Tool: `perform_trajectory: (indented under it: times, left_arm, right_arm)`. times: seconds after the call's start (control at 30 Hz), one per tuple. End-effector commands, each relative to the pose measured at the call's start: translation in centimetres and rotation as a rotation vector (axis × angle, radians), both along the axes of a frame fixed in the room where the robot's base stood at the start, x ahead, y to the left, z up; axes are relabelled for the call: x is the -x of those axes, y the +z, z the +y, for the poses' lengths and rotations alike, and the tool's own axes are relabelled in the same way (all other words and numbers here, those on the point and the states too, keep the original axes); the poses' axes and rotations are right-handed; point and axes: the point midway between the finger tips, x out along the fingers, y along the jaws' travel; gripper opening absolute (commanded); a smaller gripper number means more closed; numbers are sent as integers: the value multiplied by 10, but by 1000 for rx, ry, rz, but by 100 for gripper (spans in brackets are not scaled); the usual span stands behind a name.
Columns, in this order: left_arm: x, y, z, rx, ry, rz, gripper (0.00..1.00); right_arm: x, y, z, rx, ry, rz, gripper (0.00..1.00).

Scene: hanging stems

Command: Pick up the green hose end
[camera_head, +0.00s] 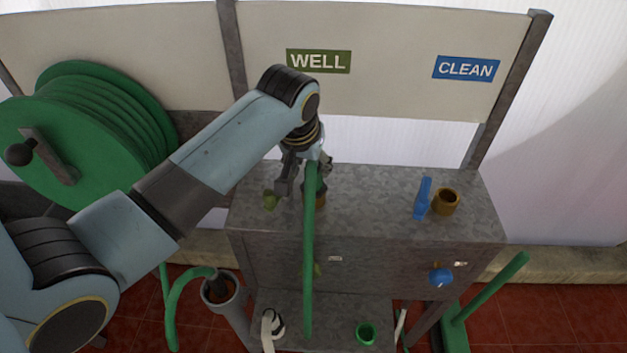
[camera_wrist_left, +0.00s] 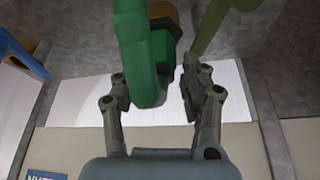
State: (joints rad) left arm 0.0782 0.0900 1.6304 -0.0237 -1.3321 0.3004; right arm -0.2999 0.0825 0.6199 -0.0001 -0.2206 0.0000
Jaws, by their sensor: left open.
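The green hose (camera_head: 309,250) rises in front of the metal cabinet to its top, where its upper end is partly hidden by my left gripper (camera_head: 304,182). In the left wrist view, the green hose end (camera_wrist_left: 143,55) with a darker green collar lies between the two fingers of my left gripper (camera_wrist_left: 158,92). The gripper is open, with a finger on each side of the hose. Whether a finger touches it I cannot tell. My right gripper is not in view.
A brass fitting (camera_head: 446,202) and blue lever (camera_head: 423,198) stand on the cabinet top (camera_head: 375,205) at right. WELL (camera_head: 319,61) and CLEAN (camera_head: 466,68) signs hang behind. A green hose reel (camera_head: 90,125) is at left. A green cup (camera_head: 366,334) sits below.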

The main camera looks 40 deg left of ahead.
Motion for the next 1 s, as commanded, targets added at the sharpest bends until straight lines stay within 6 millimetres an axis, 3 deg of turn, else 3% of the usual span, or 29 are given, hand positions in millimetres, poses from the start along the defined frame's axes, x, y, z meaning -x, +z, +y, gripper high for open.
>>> perform_trajectory:
  times: [0.4, 0.7, 1.0]
  left_arm:
    - [-22, -43, 8, -1, -1, 2, 45]
    - [-23, -47, 8, 0, -1, 0, 44]
    - [-23, -47, 8, 0, -1, 0, 4]
  right_arm:
    - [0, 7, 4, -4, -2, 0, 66]
    - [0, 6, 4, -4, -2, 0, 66]
    - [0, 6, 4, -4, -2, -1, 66]
